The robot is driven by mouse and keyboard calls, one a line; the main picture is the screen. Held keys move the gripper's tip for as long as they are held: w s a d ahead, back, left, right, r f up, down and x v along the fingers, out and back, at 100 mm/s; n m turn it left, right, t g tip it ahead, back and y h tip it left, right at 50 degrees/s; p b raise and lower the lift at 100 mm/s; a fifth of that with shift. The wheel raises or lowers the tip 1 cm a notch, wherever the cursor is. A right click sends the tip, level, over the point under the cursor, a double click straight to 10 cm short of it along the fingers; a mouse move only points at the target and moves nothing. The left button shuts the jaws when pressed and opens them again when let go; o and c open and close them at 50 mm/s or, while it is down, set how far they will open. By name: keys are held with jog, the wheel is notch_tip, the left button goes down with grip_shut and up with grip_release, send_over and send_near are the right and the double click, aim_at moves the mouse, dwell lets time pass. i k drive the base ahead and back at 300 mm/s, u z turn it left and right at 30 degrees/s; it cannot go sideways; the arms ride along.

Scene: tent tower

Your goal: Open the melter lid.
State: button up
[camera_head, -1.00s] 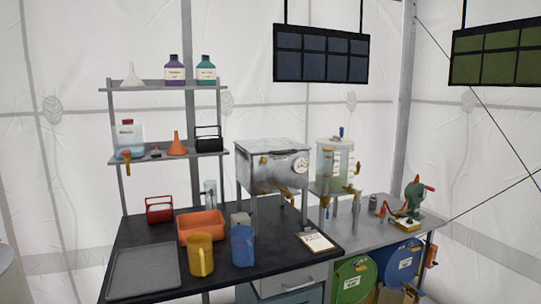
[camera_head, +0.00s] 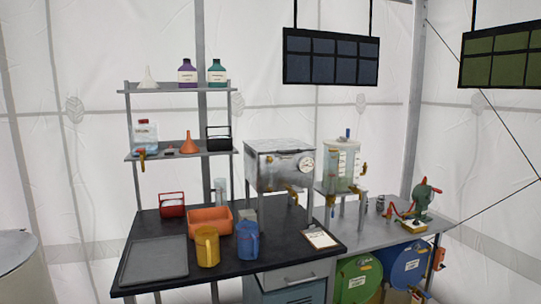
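The melter (camera_head: 279,172) is a grey metal box on legs, standing at the back right of the black bench. It has a round white dial on its front right and a brass tap low on the front. Its lid (camera_head: 280,147) is the flat top panel with a dark handle along it, and it looks shut. My gripper is not in view.
The black bench (camera_head: 270,256) holds a grey tray (camera_head: 153,262), an orange bin (camera_head: 210,219), a yellow jug (camera_head: 207,247), a blue jug (camera_head: 247,241) and a clipboard (camera_head: 319,239). A clear tank (camera_head: 340,168) stands close right of the melter. Shelves (camera_head: 180,153) rise at its left.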

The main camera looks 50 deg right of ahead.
aim_at(282, 147)
jog(key=u, duration=0.3)
jog(key=k, duration=1.65)
jog(key=z, duration=0.5)
jog(key=i, duration=1)
